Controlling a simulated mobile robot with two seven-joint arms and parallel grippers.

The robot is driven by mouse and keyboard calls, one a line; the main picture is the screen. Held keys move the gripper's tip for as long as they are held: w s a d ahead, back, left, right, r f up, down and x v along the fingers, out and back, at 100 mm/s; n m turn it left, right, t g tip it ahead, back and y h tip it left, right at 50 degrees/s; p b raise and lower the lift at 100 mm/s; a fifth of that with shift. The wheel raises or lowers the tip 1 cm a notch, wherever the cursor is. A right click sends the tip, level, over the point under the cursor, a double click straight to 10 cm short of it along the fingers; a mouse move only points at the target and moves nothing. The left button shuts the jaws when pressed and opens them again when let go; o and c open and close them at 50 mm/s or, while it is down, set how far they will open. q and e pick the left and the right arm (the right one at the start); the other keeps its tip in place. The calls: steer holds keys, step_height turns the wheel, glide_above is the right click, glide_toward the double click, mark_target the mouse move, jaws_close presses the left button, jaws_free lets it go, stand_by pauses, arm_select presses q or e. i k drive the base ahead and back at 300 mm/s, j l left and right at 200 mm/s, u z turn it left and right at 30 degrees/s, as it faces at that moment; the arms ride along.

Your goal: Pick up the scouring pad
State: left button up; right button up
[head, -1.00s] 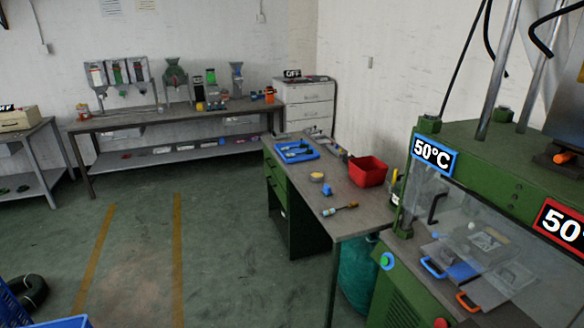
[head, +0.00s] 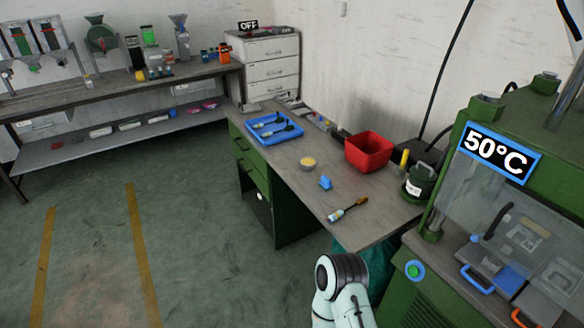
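A small round yellow pad-like thing (head: 308,162), which looks like the scouring pad, lies on the grey worktop of the green workbench (head: 286,182). It is too small to tell its texture, or whether it sits in a shallow dish. A small blue object (head: 325,183) lies just in front of it. A white and black link of one of my arms shows at the bottom of the head view, short of the bench's front corner. Neither gripper's fingers are in view.
A blue tray with tools (head: 258,137) is behind the pad, and a red bin (head: 368,152) to its right. A brush-like tool (head: 348,208) lies nearer the front edge. The green press (head: 482,205) stands at the right. Open floor lies to the left.

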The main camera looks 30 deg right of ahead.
mark_target(325, 184)
steer(key=i+z, duration=0.35)
steer(key=i+j+z, duration=0.55)
steer(key=i+z, duration=0.15)
steer(key=i+j+z, duration=0.15)
steer(key=z, duration=0.3)
steer(key=i+j+z, duration=0.25)
steer(key=z, duration=0.25)
steer(key=i+j+z, duration=0.2)
steer(key=z, duration=0.25)
steer(key=j, duration=0.05)
